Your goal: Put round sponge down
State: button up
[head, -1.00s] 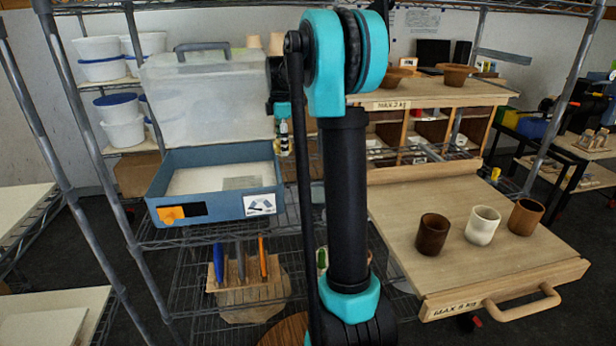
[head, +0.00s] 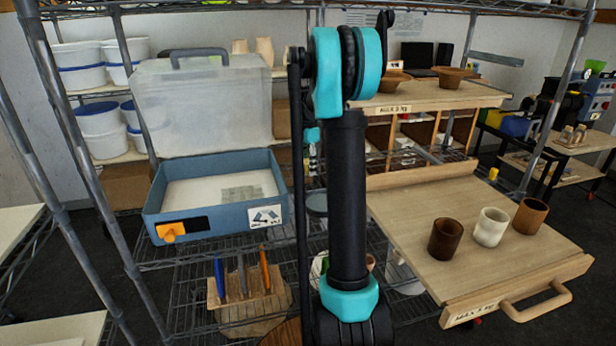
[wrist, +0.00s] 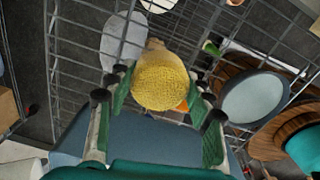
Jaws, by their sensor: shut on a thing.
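The round sponge (wrist: 160,80) is yellow and shows in the wrist view. My gripper (wrist: 160,95) is shut on it, with a green finger on each side, and holds it above a wire rack shelf. In the head view the sponge cannot be made out, and the gripper is mostly hidden behind my arm.
A blue open bin (head: 166,241) with an orange latch stands left of my arm, its clear lid upright behind it. Below is a wooden block (head: 250,303) with upright tools. A grey round dish (wrist: 255,97) lies right of the sponge. Three cups stand on a wooden tray (head: 420,215).

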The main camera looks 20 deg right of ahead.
aim_at(308, 183)
jog(key=shift+f, duration=2.15)
jog(key=shift+f, duration=0.15)
jog(key=o, duration=1.2)
notch_tip(308, 183, up, 12)
jog(key=shift+r, duration=0.2)
jog(key=shift+s, duration=0.1)
